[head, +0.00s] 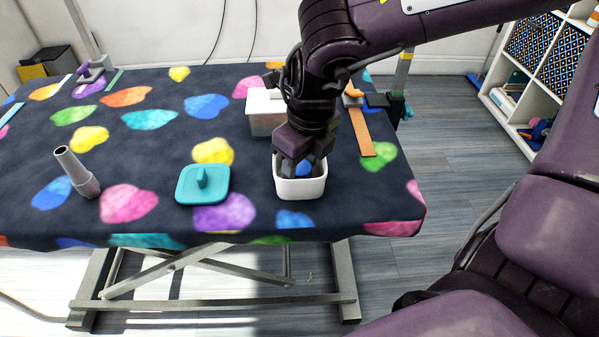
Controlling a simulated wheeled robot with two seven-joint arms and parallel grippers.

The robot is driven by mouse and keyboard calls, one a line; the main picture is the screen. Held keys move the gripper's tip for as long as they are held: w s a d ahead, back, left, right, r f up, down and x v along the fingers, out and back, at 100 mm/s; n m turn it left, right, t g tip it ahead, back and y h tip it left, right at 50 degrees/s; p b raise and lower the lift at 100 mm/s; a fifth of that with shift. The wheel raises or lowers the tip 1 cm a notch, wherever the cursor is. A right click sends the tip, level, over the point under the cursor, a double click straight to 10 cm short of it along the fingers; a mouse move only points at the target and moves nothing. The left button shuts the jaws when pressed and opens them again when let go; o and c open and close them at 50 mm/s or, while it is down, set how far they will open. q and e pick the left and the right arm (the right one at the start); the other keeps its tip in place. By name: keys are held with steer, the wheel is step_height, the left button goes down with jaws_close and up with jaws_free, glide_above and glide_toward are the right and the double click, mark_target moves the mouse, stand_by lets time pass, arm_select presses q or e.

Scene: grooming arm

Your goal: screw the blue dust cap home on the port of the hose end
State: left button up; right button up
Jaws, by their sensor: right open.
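The grey hose end (76,172) stands on the left part of the table with its narrow open end up, tilted to the left in the picture. My right gripper (302,168) points down into a small white open bin (300,189) near the table's front edge. Its jaws are open. Something blue, probably the dust cap (304,168), shows between the fingers inside the bin. The fingers and bin wall hide part of it, and I cannot tell whether the fingers touch it. My left gripper is not in view.
A teal square lid with a knob (203,186) lies between the hose end and the bin. A white box (263,118) stands behind my right gripper. An orange strip (361,132) lies to the right. The dark, colour-blotched tabletop (160,165) is clear around the lid.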

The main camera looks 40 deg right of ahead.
mark_target(301, 167)
steer(key=c, duration=0.6)
steer(key=shift+r, duration=0.1)
